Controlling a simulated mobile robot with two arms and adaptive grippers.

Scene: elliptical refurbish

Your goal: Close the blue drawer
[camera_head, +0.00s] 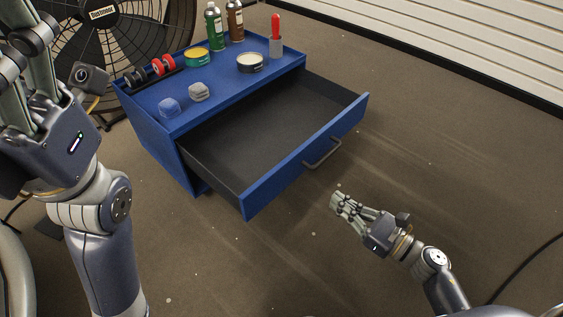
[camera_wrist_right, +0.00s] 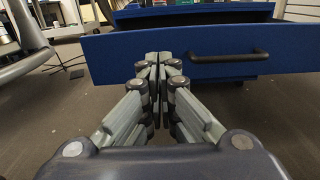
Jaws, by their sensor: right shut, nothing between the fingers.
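The blue drawer (camera_head: 300,166) is pulled well out of the blue cabinet (camera_head: 152,143), and its dark inside is empty. Its dark bar handle (camera_head: 322,154) is on the front panel. The drawer front (camera_wrist_right: 120,55) and handle (camera_wrist_right: 228,57) also show in the right wrist view. My right gripper (camera_head: 337,200) is shut and empty, in front of the drawer and just below the handle in the picture. In the right wrist view its fingertips (camera_wrist_right: 152,58) overlap the drawer front, left of the handle; contact cannot be told. My left gripper (camera_head: 22,50) is raised at the left, its fingertips partly cut off.
A large black fan (camera_head: 105,45) stands behind. The floor in front and right is clear.

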